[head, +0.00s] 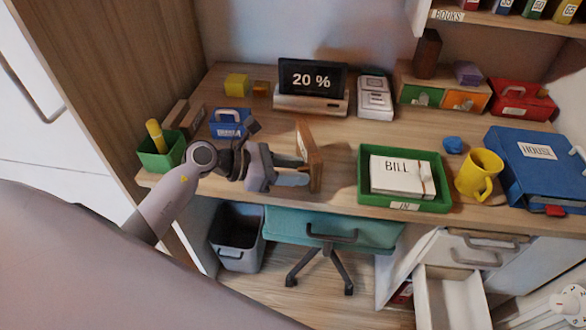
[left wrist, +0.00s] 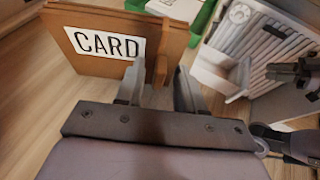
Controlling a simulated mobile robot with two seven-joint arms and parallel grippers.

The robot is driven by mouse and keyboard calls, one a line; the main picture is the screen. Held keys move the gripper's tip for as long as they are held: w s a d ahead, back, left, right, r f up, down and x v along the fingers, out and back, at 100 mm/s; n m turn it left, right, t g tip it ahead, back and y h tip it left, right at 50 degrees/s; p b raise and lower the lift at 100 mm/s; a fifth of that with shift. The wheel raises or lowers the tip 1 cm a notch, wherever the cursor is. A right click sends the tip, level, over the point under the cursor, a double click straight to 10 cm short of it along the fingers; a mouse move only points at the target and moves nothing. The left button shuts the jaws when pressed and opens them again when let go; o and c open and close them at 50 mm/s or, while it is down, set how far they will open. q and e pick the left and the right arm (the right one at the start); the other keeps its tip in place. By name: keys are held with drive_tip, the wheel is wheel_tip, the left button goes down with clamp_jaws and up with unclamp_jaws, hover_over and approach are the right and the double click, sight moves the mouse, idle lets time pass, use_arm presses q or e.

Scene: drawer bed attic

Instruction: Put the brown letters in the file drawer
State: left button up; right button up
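A brown flat letter piece (head: 307,155) stands upright, slightly tilted, on the desk near its front edge. In the left wrist view it bears a white label reading CARD (left wrist: 110,44). My left gripper (head: 291,171) is right at its near side. In the left wrist view, the two fingers of the left gripper (left wrist: 160,88) are apart, with a brown tab of the letter piece between them; I see no clear grip. An open white drawer (head: 452,297) is at the lower right, under the desk. Gripper-like dark parts (left wrist: 300,72) at the right edge may be my right gripper.
A green tray (head: 405,205) holds white BILL letters. A yellow mug (head: 478,173) and blue HOUSE binder (head: 545,165) are to its right. A green pot (head: 160,160) and blue box (head: 230,123) are left. A teal chair (head: 330,228) and grey bin (head: 237,237) stand below.

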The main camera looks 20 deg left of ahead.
use_arm(q)
drive_tip(key=b+v, duration=0.1)
drive_tip(key=v, duration=1)
drive_tip(key=s+d+f+m+y, duration=0.2)
drive_tip(key=f+m, duration=0.4)
drive_tip(key=m, duration=0.3)
drive_tip(key=s+d+f+m+t+y, duration=0.1)
drive_tip(key=s+d+f+m+y, duration=0.2)
drive_tip(key=s+f+m, duration=0.3)
drive_tip(key=s+d+f+m+t+y, duration=0.1)
drive_tip(key=s+d+f+m+y, duration=0.2)
drive_tip(key=m, duration=0.9)
wheel_tip(320, 180, down, 4)
drive_tip(key=shift+s+d+f+m, duration=0.1)
drive_tip(key=shift+s+d+m, duration=0.3)
drive_tip(key=shift+s, duration=0.55)
